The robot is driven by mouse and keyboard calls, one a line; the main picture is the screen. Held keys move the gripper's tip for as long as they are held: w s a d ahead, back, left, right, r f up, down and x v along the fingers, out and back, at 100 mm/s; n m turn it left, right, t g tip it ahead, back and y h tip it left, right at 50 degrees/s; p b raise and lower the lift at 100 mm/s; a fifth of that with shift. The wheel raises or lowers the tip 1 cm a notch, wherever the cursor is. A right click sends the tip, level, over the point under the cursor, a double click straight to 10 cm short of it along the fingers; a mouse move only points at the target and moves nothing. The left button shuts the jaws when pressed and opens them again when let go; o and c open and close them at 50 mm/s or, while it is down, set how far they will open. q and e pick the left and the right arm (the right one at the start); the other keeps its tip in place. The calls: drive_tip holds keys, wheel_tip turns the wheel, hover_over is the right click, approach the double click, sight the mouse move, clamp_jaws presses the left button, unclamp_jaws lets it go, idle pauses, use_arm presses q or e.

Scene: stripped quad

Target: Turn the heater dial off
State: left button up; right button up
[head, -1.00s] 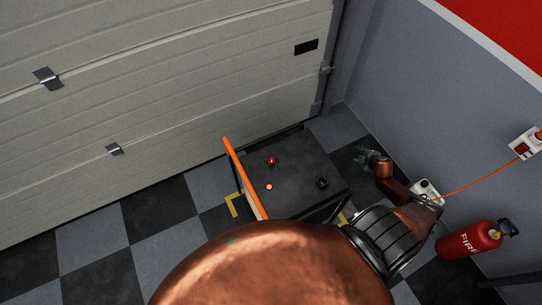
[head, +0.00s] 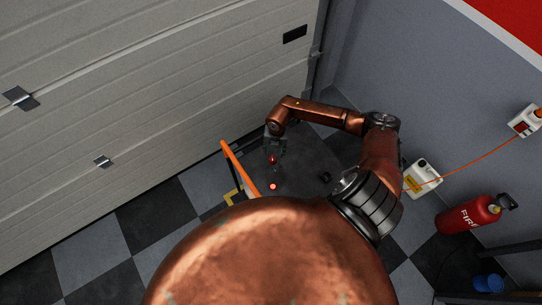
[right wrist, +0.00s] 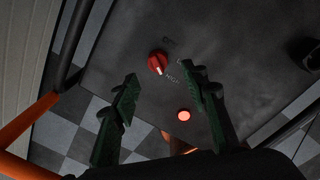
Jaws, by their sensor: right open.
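The red heater dial (right wrist: 157,63) sits on the dark top of a cart or heater unit (right wrist: 220,40), with faint lettering around it; its white pointer mark faces the lettering below it. In the head view the dial (head: 273,160) is partly covered by my right gripper (head: 275,150). In the right wrist view the green fingers of my right gripper (right wrist: 160,90) are open and apart, with the dial beyond and between their tips, not gripped. A glowing red light (right wrist: 184,115) is beside the dial; it also shows in the head view (head: 273,187). My left gripper is not in view.
An orange bar (head: 240,168) runs along the unit's left edge. A small black part (head: 324,177) sits on its right side. A garage door (head: 150,90) is behind. A fire extinguisher (head: 470,214) and a white box (head: 422,178) with an orange cable are at right.

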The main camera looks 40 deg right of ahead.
sight(273, 158)
drive_tip(key=f, duration=0.4)
drive_tip(key=f+b, duration=0.1)
drive_tip(key=f, duration=0.2)
drive_tip(key=shift+w+a, duration=0.2)
drive_tip(key=shift+a, duration=0.1)
drive_tip(key=shift+c, duration=0.2)
clamp_jaws()
